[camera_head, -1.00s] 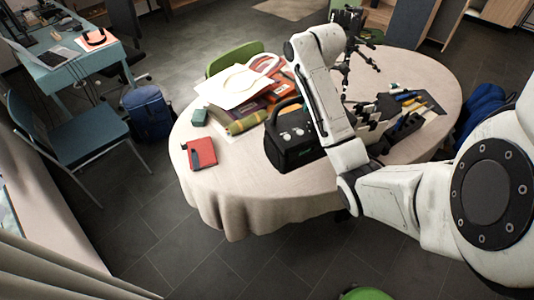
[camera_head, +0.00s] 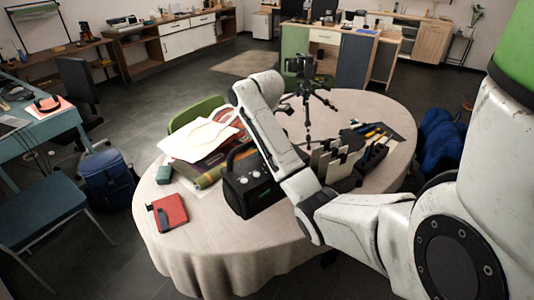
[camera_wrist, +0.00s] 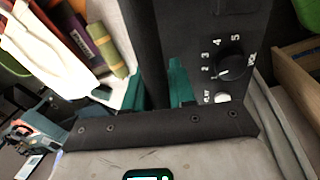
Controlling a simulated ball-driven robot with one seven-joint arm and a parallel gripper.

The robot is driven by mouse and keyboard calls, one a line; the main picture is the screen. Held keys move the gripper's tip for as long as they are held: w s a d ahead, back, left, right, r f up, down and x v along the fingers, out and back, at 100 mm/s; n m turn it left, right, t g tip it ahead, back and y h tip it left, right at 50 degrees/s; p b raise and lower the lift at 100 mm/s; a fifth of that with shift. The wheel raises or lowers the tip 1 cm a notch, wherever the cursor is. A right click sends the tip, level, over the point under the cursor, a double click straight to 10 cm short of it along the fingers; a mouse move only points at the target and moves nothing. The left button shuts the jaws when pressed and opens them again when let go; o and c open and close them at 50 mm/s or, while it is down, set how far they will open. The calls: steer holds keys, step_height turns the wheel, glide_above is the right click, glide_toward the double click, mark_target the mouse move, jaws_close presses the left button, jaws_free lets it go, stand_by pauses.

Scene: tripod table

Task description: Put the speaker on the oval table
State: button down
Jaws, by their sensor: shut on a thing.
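The speaker (camera_head: 252,195) is a black box with pale knobs and a top handle, at the near middle of the cloth-covered oval table (camera_head: 225,245) in the head view. Its numbered dial panel (camera_wrist: 228,62) fills the upper right of the wrist view. My gripper (camera_wrist: 155,85) has teal fingers on both sides of a black part of the speaker, which seems to be the handle, and is shut on it. In the head view my white arm hides the gripper. The speaker looks upright; I cannot tell whether its base touches the cloth.
Papers and books (camera_head: 203,145) lie left of the speaker. A red notebook (camera_head: 168,213) is at the left front. A file holder (camera_head: 335,162) and a small tripod (camera_head: 308,100) stand to the right and behind. Bare cloth lies at the front. A blue backpack (camera_head: 108,180) is on the floor.

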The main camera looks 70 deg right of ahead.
steer(key=w+d+f+p, duration=0.1)
steer(key=w+d+f, duration=0.1)
steer(key=w+f, duration=0.4)
steer(key=shift+w+f+p, duration=0.3)
steer(key=shift+w+f, duration=0.1)
steer(key=shift+f, duration=1.4)
steer(key=c, duration=1.3)
jaws_free()
steer(key=shift+s+a+f, duration=0.1)
steer(key=shift+a+f, duration=0.05)
steer(key=shift+f, duration=0.1)
steer(key=shift+c, duration=0.2)
steer(key=o, duration=0.4)
steer(key=shift+r, duration=0.1)
step_height(320, 180, up, 12)
steer(key=s+a+b, duration=0.1)
steer(key=shift+s+b, duration=0.35)
